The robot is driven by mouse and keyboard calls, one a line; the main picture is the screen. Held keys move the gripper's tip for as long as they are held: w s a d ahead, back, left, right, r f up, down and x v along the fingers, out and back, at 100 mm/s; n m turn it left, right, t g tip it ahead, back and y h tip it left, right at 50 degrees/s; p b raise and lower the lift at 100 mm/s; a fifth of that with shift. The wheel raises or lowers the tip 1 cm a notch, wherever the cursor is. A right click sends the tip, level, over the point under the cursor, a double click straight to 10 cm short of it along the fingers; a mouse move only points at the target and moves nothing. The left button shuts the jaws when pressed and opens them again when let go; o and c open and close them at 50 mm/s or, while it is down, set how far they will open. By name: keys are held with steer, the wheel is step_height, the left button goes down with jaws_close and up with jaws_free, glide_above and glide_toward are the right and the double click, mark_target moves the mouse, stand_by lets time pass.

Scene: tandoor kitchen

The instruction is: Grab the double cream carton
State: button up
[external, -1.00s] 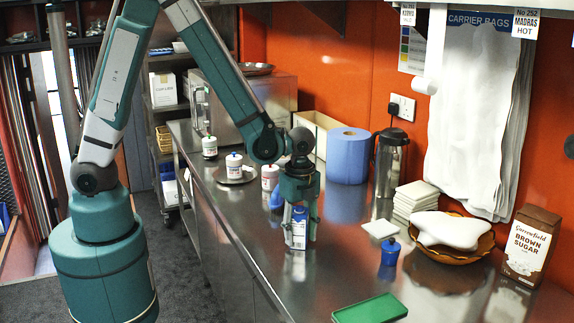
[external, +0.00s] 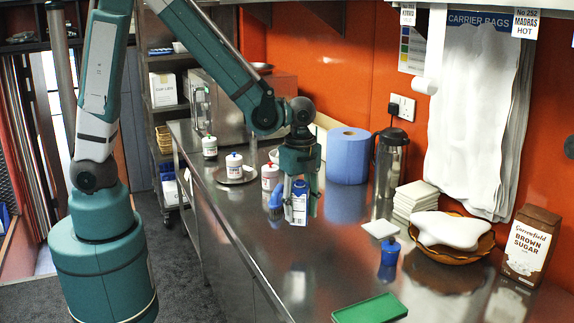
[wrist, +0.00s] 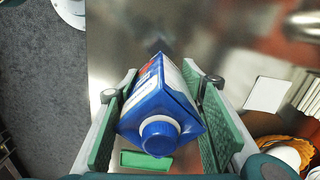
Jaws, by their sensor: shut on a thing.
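The double cream carton (external: 298,208) is a small white and blue carton, held upright between the fingers of my gripper (external: 301,203) above the steel counter. In the wrist view the carton (wrist: 170,95) shows its blue top and round blue cap between the two green finger pads. My gripper (wrist: 163,95) is shut on it. The carton's lower end is hidden from the wrist camera.
The counter between is clear.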

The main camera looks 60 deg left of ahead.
steer(key=shift+r, duration=0.8)
steer(key=shift+d, duration=0.1)
